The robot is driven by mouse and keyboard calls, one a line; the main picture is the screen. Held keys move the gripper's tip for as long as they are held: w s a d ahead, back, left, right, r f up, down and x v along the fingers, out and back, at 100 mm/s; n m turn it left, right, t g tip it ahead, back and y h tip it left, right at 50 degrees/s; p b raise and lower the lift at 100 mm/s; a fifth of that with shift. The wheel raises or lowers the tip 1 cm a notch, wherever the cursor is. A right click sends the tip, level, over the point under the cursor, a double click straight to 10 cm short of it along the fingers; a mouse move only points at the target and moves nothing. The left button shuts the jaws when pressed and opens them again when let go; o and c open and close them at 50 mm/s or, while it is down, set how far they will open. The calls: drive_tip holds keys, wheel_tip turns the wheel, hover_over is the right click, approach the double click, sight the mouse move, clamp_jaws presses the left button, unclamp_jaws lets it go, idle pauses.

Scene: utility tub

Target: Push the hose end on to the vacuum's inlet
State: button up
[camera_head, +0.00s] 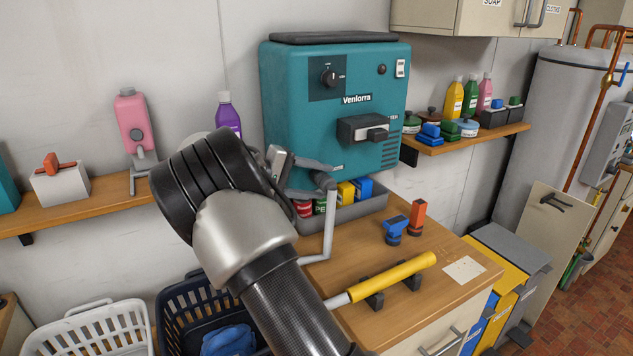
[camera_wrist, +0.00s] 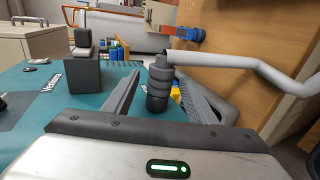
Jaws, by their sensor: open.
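The vacuum (camera_head: 285,100) is a teal box marked Venlorra against the wall; its teal front also shows in the wrist view (camera_wrist: 40,90). The hose end is a dark ribbed cuff (camera_wrist: 158,85) on a grey bent tube (camera_wrist: 235,65). In the head view the tube (camera_head: 329,225) drops from the cuff (camera_head: 321,184) to the counter, close to the vacuum's lower front. My gripper (camera_head: 327,178) is open, its fingers on either side of the cuff; I cannot tell whether they touch it. I cannot make out the inlet; my arm and gripper cover part of that area.
A grey bin (camera_head: 362,217) of coloured packets stands below the vacuum. A dark filter box (camera_head: 362,130) juts from its front. A yellow wand (camera_head: 392,277) lies on cradles, near blue (camera_head: 396,228) and orange (camera_head: 417,216) pieces. The counter (camera_head: 440,247) is partly clear on the right.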

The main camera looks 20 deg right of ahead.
drive_tip(key=v, duration=1.7)
drive_tip(key=s+d+r+m+g+y+p, duration=0.1)
drive_tip(key=s+d+r+y+p, duration=0.3)
drive_tip(key=s+d+y, duration=0.7)
drive_tip(key=s+a+t+y+p, duration=0.1)
drive_tip(key=s+a+t, duration=0.1)
drive_tip(key=s, duration=1)
drive_tip(key=s+a+r+m+t+y+p, duration=0.1)
drive_tip(key=s+a+t+p, duration=0.1)
drive_tip(key=s, duration=1)
drive_tip(key=shift+a+r, duration=0.25)
drive_tip(key=shift+a, duration=0.3)
drive_tip(key=shift+s+d, duration=0.1)
drive_tip(key=shift+s, duration=0.1)
